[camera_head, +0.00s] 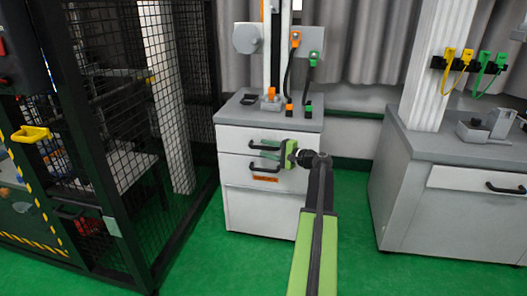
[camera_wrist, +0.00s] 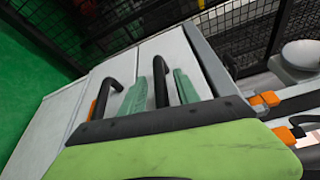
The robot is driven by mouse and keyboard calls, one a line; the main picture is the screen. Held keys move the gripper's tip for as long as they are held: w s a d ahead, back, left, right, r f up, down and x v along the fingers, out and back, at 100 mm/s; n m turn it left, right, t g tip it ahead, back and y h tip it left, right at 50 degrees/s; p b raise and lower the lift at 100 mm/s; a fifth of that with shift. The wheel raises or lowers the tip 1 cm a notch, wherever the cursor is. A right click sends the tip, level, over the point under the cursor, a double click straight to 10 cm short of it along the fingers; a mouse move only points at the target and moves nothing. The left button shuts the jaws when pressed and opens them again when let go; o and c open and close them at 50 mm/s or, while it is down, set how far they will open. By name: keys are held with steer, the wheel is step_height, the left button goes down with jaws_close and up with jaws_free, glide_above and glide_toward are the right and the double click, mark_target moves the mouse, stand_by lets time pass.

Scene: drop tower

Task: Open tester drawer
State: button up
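A white cabinet (camera_head: 262,211) has an upper drawer (camera_head: 232,137) and a lower drawer (camera_head: 232,165), each with a black handle. Both drawer fronts look flush with the cabinet. My gripper (camera_head: 267,150) is at the upper drawer, its green fingers pointing at the front. In the wrist view, the upper handle (camera_wrist: 160,82) lies between the two spread fingers (camera_wrist: 160,93). The lower handle (camera_wrist: 105,97) is outside them, beside one finger. I cannot tell whether a finger touches the upper handle. An orange label (camera_head: 266,179) sits below the lower handle.
A black mesh cage (camera_head: 105,85) stands left of the cabinet. A tower with orange and green connectors (camera_head: 295,39) rises from the cabinet's top. A grey-topped bench (camera_head: 460,217) stands on the right. Green floor (camera_head: 345,205) is clear between cabinet and bench.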

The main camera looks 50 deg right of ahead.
steer(key=shift+w+a, duration=0.15)
steer(key=shift+w, duration=0.3)
jaws_close()
stand_by(1.1)
